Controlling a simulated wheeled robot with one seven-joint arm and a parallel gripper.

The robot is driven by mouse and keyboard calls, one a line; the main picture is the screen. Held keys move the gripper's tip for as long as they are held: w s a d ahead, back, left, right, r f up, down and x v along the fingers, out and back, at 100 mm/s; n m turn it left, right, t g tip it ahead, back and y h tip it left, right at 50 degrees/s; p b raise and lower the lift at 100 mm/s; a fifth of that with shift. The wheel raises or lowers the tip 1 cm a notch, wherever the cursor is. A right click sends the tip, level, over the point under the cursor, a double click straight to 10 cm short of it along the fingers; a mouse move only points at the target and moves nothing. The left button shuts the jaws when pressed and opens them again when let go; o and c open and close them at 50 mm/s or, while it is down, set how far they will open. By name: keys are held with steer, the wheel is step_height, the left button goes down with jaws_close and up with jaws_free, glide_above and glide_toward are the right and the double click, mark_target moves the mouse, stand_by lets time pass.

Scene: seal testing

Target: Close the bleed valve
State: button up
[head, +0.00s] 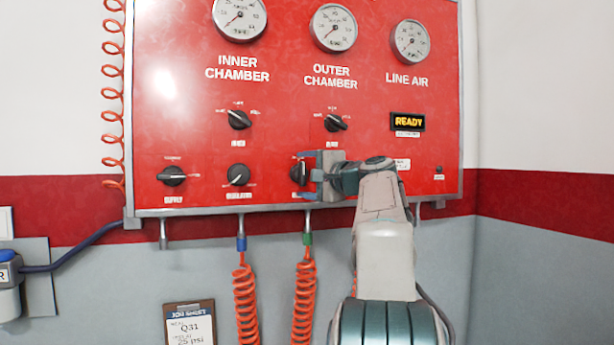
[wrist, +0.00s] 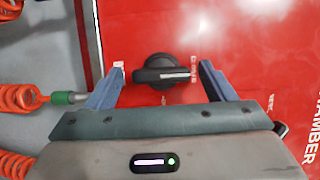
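A black knob (head: 297,173) sits in the lower row of the red panel, right of the other two knobs there. My gripper (head: 307,175) is at it, open, one finger above and one below. In the wrist view the same knob (wrist: 165,74) lies between the two blue-grey fingers, with gaps on both sides. Its white line runs toward the right of that picture, which is up on the panel. The gripper hides part of the knob in the head view. Its label is too small or covered to read, so I cannot confirm that it is the bleed valve.
The red panel (head: 300,95) also bears knobs at left (head: 172,176), (head: 237,175) and above (head: 239,119), (head: 335,122). A READY display (head: 407,122) is lit. Orange coiled hoses (head: 304,300) hang below. A clipboard (head: 189,325) is at the lower left.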

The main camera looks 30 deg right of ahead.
steer(key=shift+s, duration=0.15)
steer(key=s+d+b, duration=0.2)
steer(key=s+b, duration=0.2)
steer(key=s, duration=0.9)
steer(key=shift+s, duration=0.25)
